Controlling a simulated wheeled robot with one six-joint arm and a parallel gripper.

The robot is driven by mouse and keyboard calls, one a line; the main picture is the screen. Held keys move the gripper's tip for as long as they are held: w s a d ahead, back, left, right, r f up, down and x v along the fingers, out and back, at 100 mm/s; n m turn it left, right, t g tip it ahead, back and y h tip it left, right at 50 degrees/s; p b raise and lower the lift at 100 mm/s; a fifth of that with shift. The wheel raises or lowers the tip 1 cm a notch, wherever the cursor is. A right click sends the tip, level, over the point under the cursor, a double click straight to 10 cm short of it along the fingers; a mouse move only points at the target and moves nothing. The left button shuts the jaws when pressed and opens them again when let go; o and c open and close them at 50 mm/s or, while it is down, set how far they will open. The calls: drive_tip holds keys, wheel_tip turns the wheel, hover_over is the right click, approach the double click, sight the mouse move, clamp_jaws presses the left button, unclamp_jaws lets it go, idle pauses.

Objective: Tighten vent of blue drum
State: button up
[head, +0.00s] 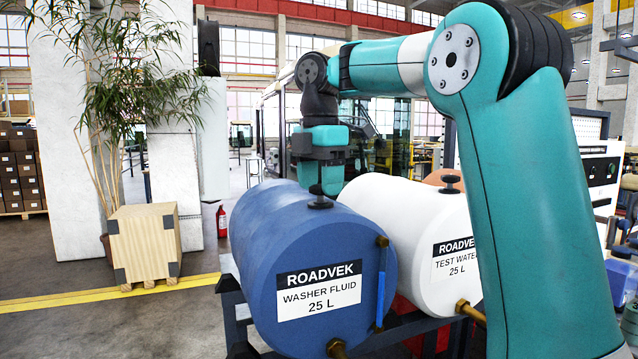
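The blue drum (250,235) lies on its side on a dark stand, its label reading ROADVEK WASHER FLUID 25 L. Its vent (320,203) is a small black knob on top. My gripper (320,188) points down right at this vent, with its teal fingers close above or beside the knob. The fingers overlap the knob's upper part in the head view, so I cannot tell whether they touch it or grip it. The white drum (400,215), labelled TEST WATER 25 L, lies to the right with its own black vent (450,182).
A brass tap (337,348) and a blue sight tube (381,285) stick out at the blue drum's front. A third, orange-brown drum (436,177) shows behind the white one. A wooden crate (146,245) and a plant stand left.

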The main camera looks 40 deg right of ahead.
drive_tip(key=c, duration=0.7)
drive_tip(key=shift+m, duration=0.4)
drive_tip(key=m, duration=0.4)
drive_tip(key=shift+m, duration=0.3)
drive_tip(key=m, duration=0.5)
drive_tip(key=shift+w, duration=0.1)
drive_tip(key=m, duration=0.4)
drive_tip(key=shift+d, duration=0.1)
drive_tip(key=m, duration=0.3)
drive_tip(key=shift+m, duration=0.4)
drive_tip(key=m, duration=0.6)
drive_tip(key=shift+d, duration=0.1)
drive_tip(key=shift+m, duration=0.3)
